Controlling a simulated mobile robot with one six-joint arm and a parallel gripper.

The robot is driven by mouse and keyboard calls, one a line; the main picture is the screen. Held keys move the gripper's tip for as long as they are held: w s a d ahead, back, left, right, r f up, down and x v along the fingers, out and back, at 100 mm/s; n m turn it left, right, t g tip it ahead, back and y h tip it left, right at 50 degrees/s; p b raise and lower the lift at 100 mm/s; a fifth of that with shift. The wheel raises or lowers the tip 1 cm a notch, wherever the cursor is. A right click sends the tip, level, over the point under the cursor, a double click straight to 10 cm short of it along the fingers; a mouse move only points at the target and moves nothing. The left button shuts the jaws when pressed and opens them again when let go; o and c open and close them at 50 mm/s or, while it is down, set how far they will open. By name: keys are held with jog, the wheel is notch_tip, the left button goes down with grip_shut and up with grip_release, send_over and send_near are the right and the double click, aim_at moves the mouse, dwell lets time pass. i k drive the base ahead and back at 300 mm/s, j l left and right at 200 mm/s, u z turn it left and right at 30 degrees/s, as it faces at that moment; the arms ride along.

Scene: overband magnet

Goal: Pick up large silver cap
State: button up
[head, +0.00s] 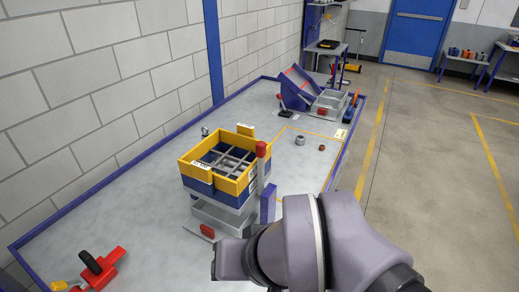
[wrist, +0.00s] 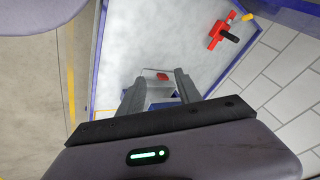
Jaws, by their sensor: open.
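A silver ring-like piece (head: 300,140), which looks like the large silver cap, lies on the grey table top beyond the yellow and blue box. A smaller silver piece (head: 205,131) lies near the wall side. In the wrist view my gripper (wrist: 160,84) is open, its two grey fingers apart, with nothing seen held between them. It points down over the table near a grey tray with a red part (wrist: 162,76). The silver piece is not visible in the wrist view. In the head view my arm covers the front right, and the fingers are hidden.
The yellow and blue divided box (head: 186,170) stands on a grey frame, with a red-topped post (head: 261,150) beside it. A small brown piece (head: 322,147) lies right of the silver one. A blue chute (head: 295,90) stands farther back. A red tool (head: 100,268) lies front left.

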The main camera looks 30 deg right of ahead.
aim_at(300, 139)
jog(key=i+l, duration=0.15)
jog(key=l, duration=0.25)
jog(key=i+l, duration=0.2)
jog(key=l, duration=0.2)
jog(key=i+l, duration=0.15)
jog(key=l, duration=0.25)
jog(key=i+l, duration=0.15)
jog(key=l, duration=0.3)
jog(key=i+l, duration=0.2)
jog(key=l, duration=0.2)
jog(key=i+l, duration=0.15)
jog(key=l, duration=0.25)
jog(key=i+l, duration=0.2)
jog(key=l, duration=0.2)
jog(key=i+l, duration=0.15)
jog(key=l, duration=0.25)
